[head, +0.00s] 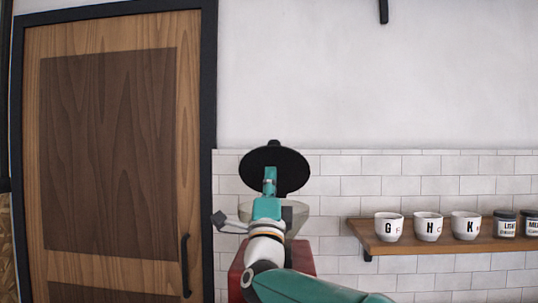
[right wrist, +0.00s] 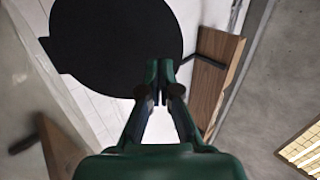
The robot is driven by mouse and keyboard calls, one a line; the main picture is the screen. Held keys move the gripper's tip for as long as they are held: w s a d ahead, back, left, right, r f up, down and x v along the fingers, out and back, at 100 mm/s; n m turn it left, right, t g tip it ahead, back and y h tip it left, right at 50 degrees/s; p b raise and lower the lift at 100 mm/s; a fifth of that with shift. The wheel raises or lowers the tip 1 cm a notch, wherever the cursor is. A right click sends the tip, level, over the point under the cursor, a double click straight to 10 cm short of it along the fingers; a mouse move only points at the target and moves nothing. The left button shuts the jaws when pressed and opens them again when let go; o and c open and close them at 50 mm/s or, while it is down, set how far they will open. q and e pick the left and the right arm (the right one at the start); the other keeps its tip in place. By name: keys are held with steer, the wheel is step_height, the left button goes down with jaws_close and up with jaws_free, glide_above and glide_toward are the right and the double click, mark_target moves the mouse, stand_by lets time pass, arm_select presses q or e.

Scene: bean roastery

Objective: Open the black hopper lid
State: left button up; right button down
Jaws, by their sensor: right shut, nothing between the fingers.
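The black hopper lid (head: 290,168) is a round disc that stands raised, its face toward me, above the pale, see-through hopper (head: 299,219) of a red machine (head: 305,258). My right gripper (head: 270,172) is in front of the lid in the head view, with its fingers up. In the right wrist view the lid (right wrist: 115,40) fills the top left, and the shut fingertips (right wrist: 159,70) are at its lower right edge. Nothing is between the fingers. I cannot tell whether they touch the lid. My arm hides part of the hopper and machine. My left gripper is not in view.
A wooden shelf (head: 440,246) on the right holds white lettered cups (head: 428,226) and dark-lidded jars (head: 505,224). A wooden door (head: 110,150) with a black handle (head: 185,265) is on the left. A tiled wall stands behind the machine.

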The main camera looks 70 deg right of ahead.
mark_target(272, 156)
steer(key=p+x, duration=0.1)
steer(key=x, duration=0.1)
steer(key=shift+d+r, duration=0.2)
steer(key=shift+r, duration=0.2)
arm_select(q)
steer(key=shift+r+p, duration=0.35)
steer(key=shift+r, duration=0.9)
arm_select(e)
steer(key=shift+w+d+r, duration=0.25)
steer(key=shift+d, duration=0.2)
